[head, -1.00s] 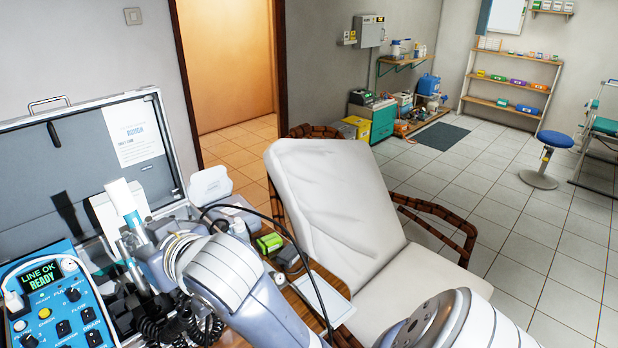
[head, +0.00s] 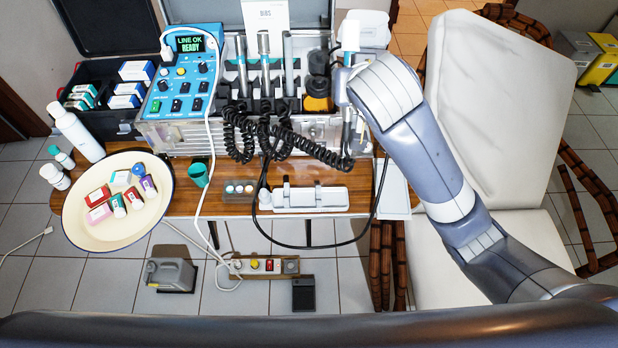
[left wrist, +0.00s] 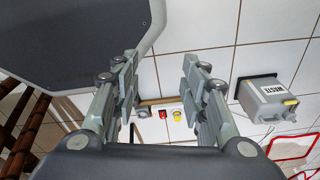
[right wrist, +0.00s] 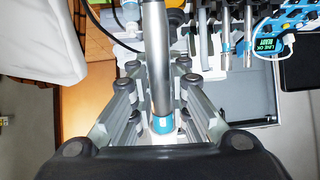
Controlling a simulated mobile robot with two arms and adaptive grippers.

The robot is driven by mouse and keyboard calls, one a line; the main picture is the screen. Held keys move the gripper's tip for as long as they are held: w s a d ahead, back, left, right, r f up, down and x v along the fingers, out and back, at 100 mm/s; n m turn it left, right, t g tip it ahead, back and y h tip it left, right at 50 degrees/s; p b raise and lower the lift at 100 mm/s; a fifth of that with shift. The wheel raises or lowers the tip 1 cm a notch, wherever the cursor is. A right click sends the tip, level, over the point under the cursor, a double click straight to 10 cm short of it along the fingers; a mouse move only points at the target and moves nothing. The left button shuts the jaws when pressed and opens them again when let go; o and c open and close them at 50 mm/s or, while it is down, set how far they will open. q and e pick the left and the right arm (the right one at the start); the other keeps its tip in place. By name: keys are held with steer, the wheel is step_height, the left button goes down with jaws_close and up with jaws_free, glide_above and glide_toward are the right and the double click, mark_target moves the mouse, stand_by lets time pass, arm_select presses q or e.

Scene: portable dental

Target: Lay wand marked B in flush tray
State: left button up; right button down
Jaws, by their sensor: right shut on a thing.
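A silver wand (right wrist: 157,50) with a blue band stands between the fingers of my right gripper (right wrist: 158,85), which is shut on it. In the head view its pale upper end (head: 350,32) shows above my right gripper (head: 345,85), at the right end of the open case. I cannot read a letter on it. A shallow white tray (head: 394,188) lies at the table's right edge, partly behind my arm; a white holder (head: 310,198) lies left of it. I cannot tell which is the flush tray. My left gripper (left wrist: 160,75) is open and empty above the floor.
Several wands (head: 265,65) with coiled cords stand in the case (head: 300,135) by the blue control panel (head: 187,75). A black hose (head: 375,205) loops off the table front. A cream basin (head: 80,225) with small boxes is at left. The pale chair (head: 480,110) stands at right.

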steer(key=a+f+m+g+h, duration=0.2)
steer(key=a+f+m+g, duration=0.35)
steer(key=a+f, duration=0.5)
steer(key=f+m+g+y, duration=0.1)
steer(key=f+m, duration=0.3)
steer(key=f, duration=0.2)
steer(key=s+d+f+m+g+y+b, duration=0.1)
steer(key=f+m, duration=0.3)
steer(key=f, duration=0.3)
steer(key=s+f+m+g+y, duration=0.1)
steer(key=f+m+y, duration=0.1)
steer(key=f+m, duration=0.2)
steer(key=shift+s+d+f+m+g+b, duration=0.1)
steer(key=shift+d+f+m+g+b, duration=0.1)
steer(key=shift+f, duration=0.6)
steer(key=shift+d+f+m+g+b, duration=0.1)
steer(key=shift+f+b, duration=0.05)
steer(key=shift+f, duration=0.6)
step_height(320, 180, down, 2)
steer(key=b, duration=0.3)
steer(key=shift+f, duration=0.1)
arm_select(q)
steer(key=f, duration=0.1)
steer(key=s+f, duration=0.1)
steer(key=f, duration=0.1)
steer(key=a+f, duration=0.1)
steer(key=shift+s+f, duration=0.35)
